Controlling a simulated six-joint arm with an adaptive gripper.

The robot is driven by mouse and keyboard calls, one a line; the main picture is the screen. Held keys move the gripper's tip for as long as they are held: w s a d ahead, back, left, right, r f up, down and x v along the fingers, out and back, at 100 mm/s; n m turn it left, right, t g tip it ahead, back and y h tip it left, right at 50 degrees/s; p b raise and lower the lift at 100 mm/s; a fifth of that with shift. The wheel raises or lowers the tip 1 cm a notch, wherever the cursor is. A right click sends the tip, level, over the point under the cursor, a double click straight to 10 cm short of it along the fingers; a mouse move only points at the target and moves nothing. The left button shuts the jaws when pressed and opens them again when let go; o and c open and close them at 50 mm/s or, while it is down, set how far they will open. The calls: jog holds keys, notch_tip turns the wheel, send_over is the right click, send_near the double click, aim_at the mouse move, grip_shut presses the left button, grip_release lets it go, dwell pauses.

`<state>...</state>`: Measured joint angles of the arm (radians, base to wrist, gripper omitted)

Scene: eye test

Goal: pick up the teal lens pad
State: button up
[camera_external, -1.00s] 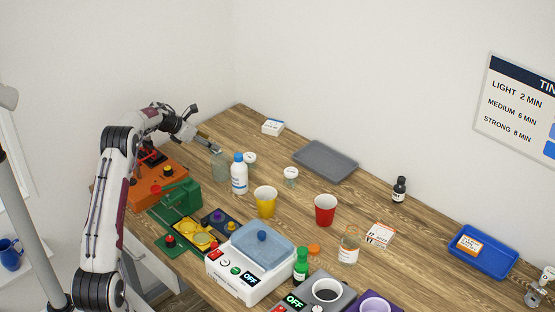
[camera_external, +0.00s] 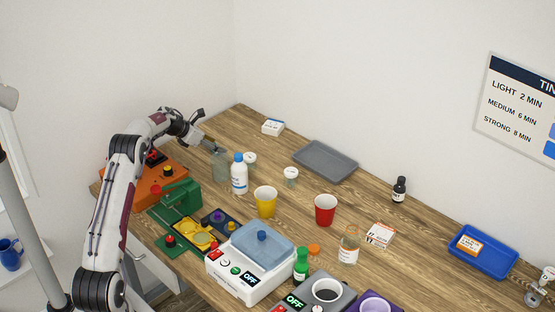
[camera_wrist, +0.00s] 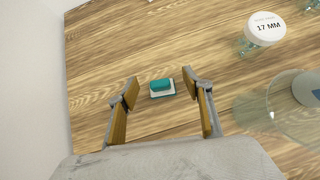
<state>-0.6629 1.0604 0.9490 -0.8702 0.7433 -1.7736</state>
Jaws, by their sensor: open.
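The teal lens pad (camera_wrist: 161,85) lies on a small pale, teal-edged base on the wooden table, in the wrist view. My gripper (camera_wrist: 160,88) is open, with one finger to the left of the pad and one to the right. The pad shows between the fingertips, with clear gaps on both sides; neither finger touches it. In the external view my gripper (camera_external: 213,148) is at the far left part of the table, above the surface, and the pad cannot be made out there.
A clear glass jar (camera_wrist: 296,110) stands right of my gripper, and a round container marked 17 MM (camera_wrist: 265,30) stands at upper right. A white bottle (camera_external: 239,176) stands nearby in the external view. A wall (camera_wrist: 30,80) is close on the left. Wood around the pad is bare.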

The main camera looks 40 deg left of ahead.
jog(key=shift+w+f, duration=0.25)
jog(key=shift+f, duration=0.05)
dwell(0.4)
jog(key=c, duration=0.9)
